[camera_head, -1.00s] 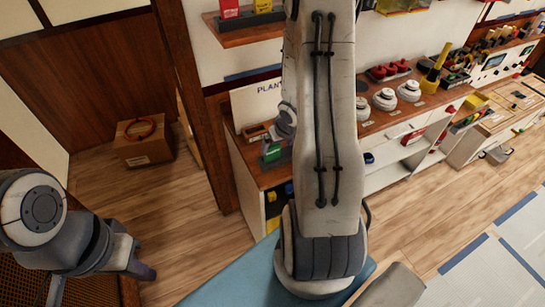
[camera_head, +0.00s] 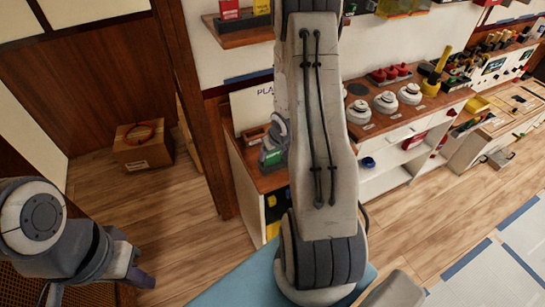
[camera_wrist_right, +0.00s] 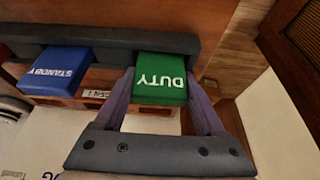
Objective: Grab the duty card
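The green duty card (camera_wrist_right: 160,80), marked DUTY, stands in a dark slotted holder (camera_wrist_right: 110,37) beside a blue STANDBY card (camera_wrist_right: 55,72). My right gripper (camera_wrist_right: 160,80) has its two fingers apart, one on each side of the duty card, with narrow gaps at its edges. In the head view the right gripper (camera_head: 273,148) is over the counter end, and the green card (camera_head: 273,157) shows just under it. My left gripper (camera_head: 142,276) is at the lower left, far from the card; its fingers are too unclear to read.
The counter (camera_head: 380,127) carries several white round devices (camera_head: 385,102) and red knobs (camera_head: 390,72). A wooden wall post (camera_head: 190,100) stands left of it. A cardboard box (camera_head: 143,145) sits on the floor. A shelf (camera_head: 245,35) hangs above.

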